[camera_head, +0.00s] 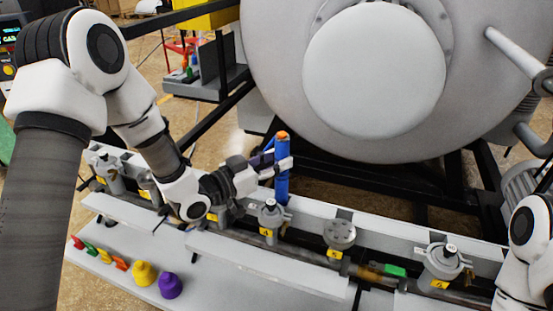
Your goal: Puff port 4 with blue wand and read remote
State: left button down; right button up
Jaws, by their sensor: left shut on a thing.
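My left gripper (272,168) is shut on the blue wand (282,184), which stands nearly upright with an orange tip at its top. The wand's lower end is at the front rail, just behind and right of a capped grey port (270,213). I cannot tell whether they touch. This port has a yellow tag (265,231) and looks fourth from the left; its digit is hard to read. A small green-faced unit (395,271) lies on the rail further right; I cannot tell if it is the remote. My right arm shows at the right edge, its gripper out of frame.
Other tagged ports stand along the rail, including a flat round one (340,233) and a capped one (443,258). The big furnace door (374,70) is behind. Coloured plugs, including a purple one (170,286), lie on the front shelf. A display unit (9,40) stands far left.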

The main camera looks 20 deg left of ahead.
pick_arm(q)
jog(key=shift+f, duration=0.15)
dwell(0.6)
jog(key=c, duration=0.7)
grip_release()
jog(key=shift+s, duration=0.1)
jog(key=shift+v, duration=5.95)
